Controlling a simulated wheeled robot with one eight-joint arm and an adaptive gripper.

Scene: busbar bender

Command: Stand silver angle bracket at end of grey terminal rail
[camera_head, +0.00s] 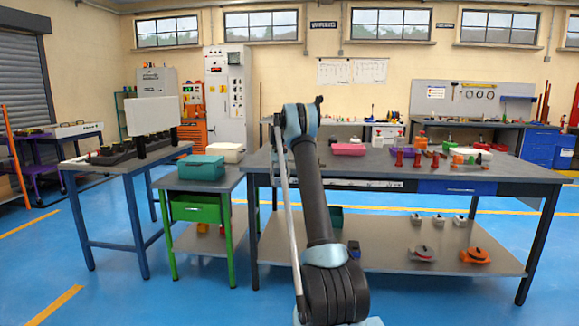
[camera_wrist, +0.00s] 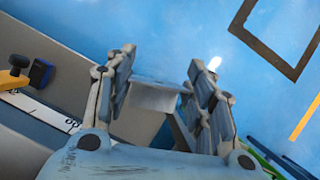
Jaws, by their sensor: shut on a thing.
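In the wrist view my gripper (camera_wrist: 160,75) is shut on a silver angle bracket (camera_wrist: 155,96). The bracket shows as a flat grey plate with a bend, held between the two fingers. Its lower part is partly hidden by the fingers and palm. The bracket is over the blue floor, beside a bench edge at left. In the head view my arm covers the gripper, and the bracket cannot be made out. I cannot pick out the grey terminal rail with certainty in either view.
A large workbench (camera_head: 395,172) holds red, orange and green parts and a pink box (camera_head: 349,149). A green-framed stand (camera_head: 187,182) with a teal box (camera_head: 201,168) stands left of it. A blue-legged table (camera_head: 100,167) is further left. Blue floor is open in front.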

